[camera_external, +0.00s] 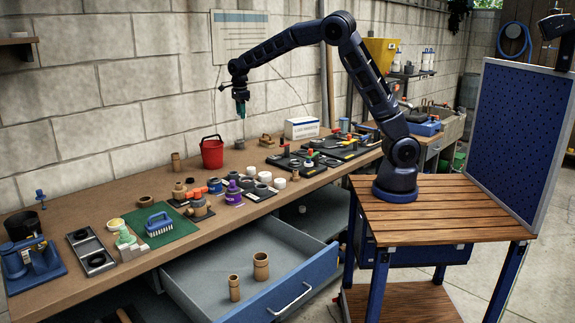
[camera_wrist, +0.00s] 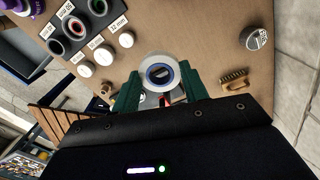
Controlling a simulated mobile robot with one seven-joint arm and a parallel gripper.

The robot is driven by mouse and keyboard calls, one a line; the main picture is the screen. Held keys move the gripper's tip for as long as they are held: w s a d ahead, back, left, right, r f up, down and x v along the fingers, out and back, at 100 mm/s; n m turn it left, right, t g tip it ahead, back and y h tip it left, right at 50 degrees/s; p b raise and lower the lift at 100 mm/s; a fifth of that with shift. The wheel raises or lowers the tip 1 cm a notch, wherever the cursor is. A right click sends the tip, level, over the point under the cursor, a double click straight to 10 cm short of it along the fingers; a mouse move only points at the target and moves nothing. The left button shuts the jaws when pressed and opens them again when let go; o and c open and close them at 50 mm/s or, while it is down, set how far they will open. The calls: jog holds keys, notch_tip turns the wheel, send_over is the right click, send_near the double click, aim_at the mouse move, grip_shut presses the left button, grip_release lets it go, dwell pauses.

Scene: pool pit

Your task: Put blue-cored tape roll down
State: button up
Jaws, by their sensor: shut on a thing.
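The blue-cored tape roll (camera_wrist: 160,72) is white with a blue inner ring and shows in the wrist view between the tips of my gripper's green fingers (camera_wrist: 158,91). My gripper is shut on it. In the external view my gripper (camera_external: 241,106) hangs high above the back of the workbench (camera_external: 135,196), fingers pointing down. The roll is too small to make out there. In the wrist view the bench top (camera_wrist: 205,48) lies below the roll, with a clear gap in the external view.
A red bucket (camera_external: 212,153), a small grey cup (camera_external: 240,144) and a brush (camera_external: 266,138) stand near the wall. The wrist view also shows the cup (camera_wrist: 254,39) and brush (camera_wrist: 235,80). White caps (camera_wrist: 85,68) lie beside ring trays. An open drawer (camera_external: 205,283) projects in front.

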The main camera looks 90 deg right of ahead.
jog(key=s+d+m, duration=0.2)
jog(key=d, duration=0.7)
jog(key=s+d+m, duration=0.2)
jog(key=s+d, duration=0.1)
jog(key=d, duration=0.6)
send_near(255, 155)
jog(key=f, duration=0.6)
jog(key=shift+s+d+f, duration=0.1)
jog(key=shift+d+f, duration=0.15)
jog(key=shift+d, duration=0.1)
jog(key=shift+f, duration=0.15)
jog(key=o, duration=1)
jog(key=shift+c, duration=0.2)
